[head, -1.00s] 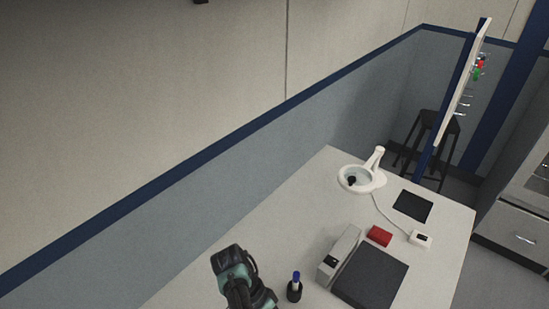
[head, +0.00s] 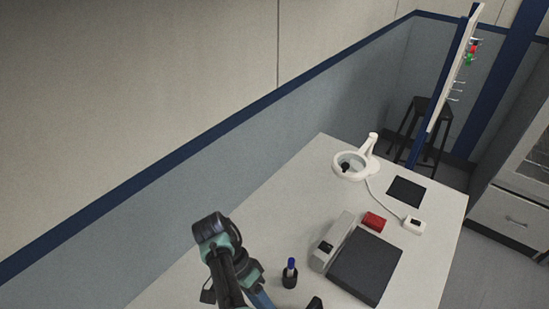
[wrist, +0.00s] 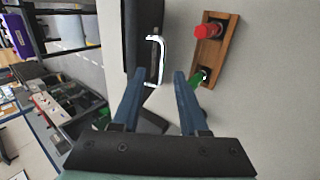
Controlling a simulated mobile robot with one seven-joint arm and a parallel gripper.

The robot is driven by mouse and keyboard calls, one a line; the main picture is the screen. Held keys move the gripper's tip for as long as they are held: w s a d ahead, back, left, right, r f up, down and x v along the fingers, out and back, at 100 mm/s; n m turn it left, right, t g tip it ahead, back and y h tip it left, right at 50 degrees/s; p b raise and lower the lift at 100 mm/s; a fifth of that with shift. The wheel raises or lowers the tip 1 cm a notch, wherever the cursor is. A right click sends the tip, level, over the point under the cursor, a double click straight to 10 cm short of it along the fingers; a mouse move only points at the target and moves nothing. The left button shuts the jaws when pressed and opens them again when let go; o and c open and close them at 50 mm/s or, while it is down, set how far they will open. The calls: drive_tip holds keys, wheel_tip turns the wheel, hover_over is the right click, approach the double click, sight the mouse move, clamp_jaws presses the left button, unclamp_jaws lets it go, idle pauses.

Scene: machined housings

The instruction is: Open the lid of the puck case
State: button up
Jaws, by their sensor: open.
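In the wrist view, a dark case-like box (wrist: 139,38) with a white U-shaped handle (wrist: 161,60) lies just beyond my fingertips. It looks like the puck case, but I cannot be sure. No lid seam or open gap can be made out. My gripper (wrist: 160,80) is open, with blue fingers apart and nothing between them. The handle's near end appears between the fingertips in the picture; I cannot tell the depth or any contact. In the head view my arm rises at the lower left, and I cannot clearly match the case there.
In the wrist view, a wooden block (wrist: 222,45) with a red knob (wrist: 207,31) and a green piece (wrist: 196,80) sits close right. In the head view, the table holds a dark slab (head: 366,267), long grey box (head: 335,238), red block (head: 374,221) and ring lamp (head: 338,171).

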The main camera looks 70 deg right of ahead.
drive_tip(key=p+v, duration=0.2)
drive_tip(key=v, duration=0.5)
drive_tip(key=shift+w+r+p, duration=0.2)
drive_tip(key=shift+r+p, duration=0.1)
drive_tip(key=shift+r, duration=0.05)
